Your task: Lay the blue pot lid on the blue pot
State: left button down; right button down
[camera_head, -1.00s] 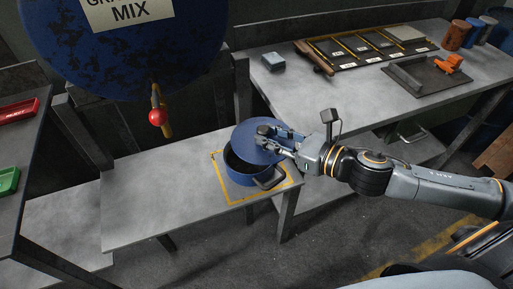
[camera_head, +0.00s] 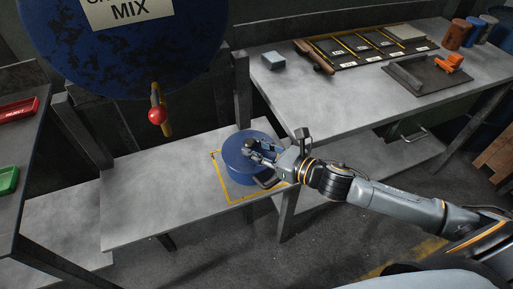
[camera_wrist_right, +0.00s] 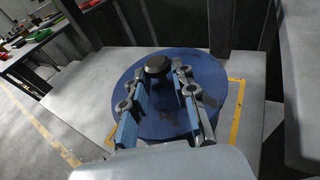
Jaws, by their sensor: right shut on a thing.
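The blue pot (camera_head: 238,177) stands on the low grey table inside a yellow outlined square, with a dark handle at its front right. The round blue pot lid (camera_head: 234,149) covers the pot's opening and looks about level. Whether its rim touches the pot all round cannot be told. My right gripper (camera_head: 250,146) reaches in from the right and is shut on the lid's dark knob. In the right wrist view the knob (camera_wrist_right: 158,66) sits between the fingertips (camera_wrist_right: 163,68), with the lid (camera_wrist_right: 205,75) below. The pot's inside is hidden. My left gripper is not in view.
A large blue drum (camera_head: 120,40) with a red-knobbed valve (camera_head: 157,116) hangs behind the low table (camera_head: 150,190). A higher workbench (camera_head: 340,105) stands at the back right with tools and several cans. Red (camera_head: 15,108) and green (camera_head: 8,180) trays are at left. The low table's left part is clear.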

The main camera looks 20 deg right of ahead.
jog(key=shift+f, duration=0.2)
jog(key=c, duration=1.1)
grip_release()
jog(key=shift+o, duration=0.2)
jog(key=shift+r, duration=0.35)
jog(key=b+v, duration=0.1)
jog(key=v, duration=1.1)
jog(key=shift+f, duration=0.1)
